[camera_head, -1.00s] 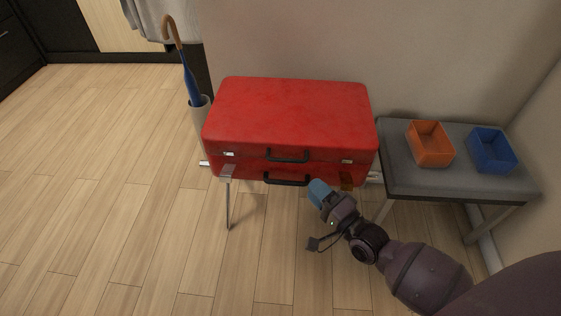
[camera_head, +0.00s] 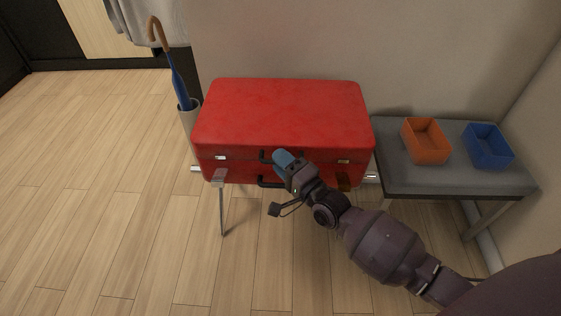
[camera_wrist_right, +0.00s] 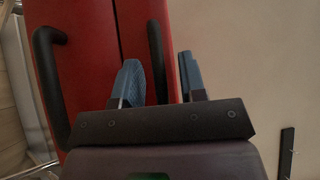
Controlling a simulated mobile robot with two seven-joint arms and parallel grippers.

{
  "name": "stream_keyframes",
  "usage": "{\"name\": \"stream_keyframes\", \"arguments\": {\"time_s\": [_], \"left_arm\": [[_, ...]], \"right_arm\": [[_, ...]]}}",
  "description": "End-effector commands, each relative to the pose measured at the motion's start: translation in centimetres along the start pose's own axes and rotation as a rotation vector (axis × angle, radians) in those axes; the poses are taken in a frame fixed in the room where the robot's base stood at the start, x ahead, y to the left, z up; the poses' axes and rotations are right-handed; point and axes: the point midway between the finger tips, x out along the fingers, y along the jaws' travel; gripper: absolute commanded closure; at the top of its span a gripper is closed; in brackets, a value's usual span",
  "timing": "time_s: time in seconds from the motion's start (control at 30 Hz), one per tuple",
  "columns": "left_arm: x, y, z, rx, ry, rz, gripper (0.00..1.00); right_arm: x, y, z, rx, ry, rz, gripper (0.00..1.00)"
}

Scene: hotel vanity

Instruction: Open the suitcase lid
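The red suitcase (camera_head: 284,112) lies flat and closed on a luggage stand. Its front has an upper black handle (camera_head: 266,156) on the lid and a lower black handle (camera_head: 270,183) on the base, with metal latches at both sides. My right gripper (camera_head: 283,158) is at the suitcase front, covering part of the upper handle. My left gripper is out of view.
A grey bench (camera_head: 450,180) to the right holds an orange bin (camera_head: 426,141) and a blue bin (camera_head: 488,146). A blue umbrella (camera_head: 178,84) stands in a holder (camera_head: 188,118) at the left. The wall is close behind the suitcase; the front floor is clear.

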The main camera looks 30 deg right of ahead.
Motion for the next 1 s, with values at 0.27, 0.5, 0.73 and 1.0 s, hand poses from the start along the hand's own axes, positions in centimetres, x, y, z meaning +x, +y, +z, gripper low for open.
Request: {"name": "stream_keyframes", "arguments": {"time_s": [0.27,0.5,0.73,1.0], "left_arm": [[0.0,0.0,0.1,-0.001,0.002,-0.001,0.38],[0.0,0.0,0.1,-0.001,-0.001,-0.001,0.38],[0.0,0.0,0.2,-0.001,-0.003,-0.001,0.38],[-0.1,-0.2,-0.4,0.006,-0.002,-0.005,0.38]], "right_arm": [[0.2,0.0,0.0,0.0,0.0,0.0,0.62],[0.2,0.0,0.0,0.0,0.0,0.0,0.94],[0.2,0.0,0.0,0.0,0.0,0.0,1.0],[0.4,-1.0,-0.2,0.009,0.001,0.004,1.0]]}}
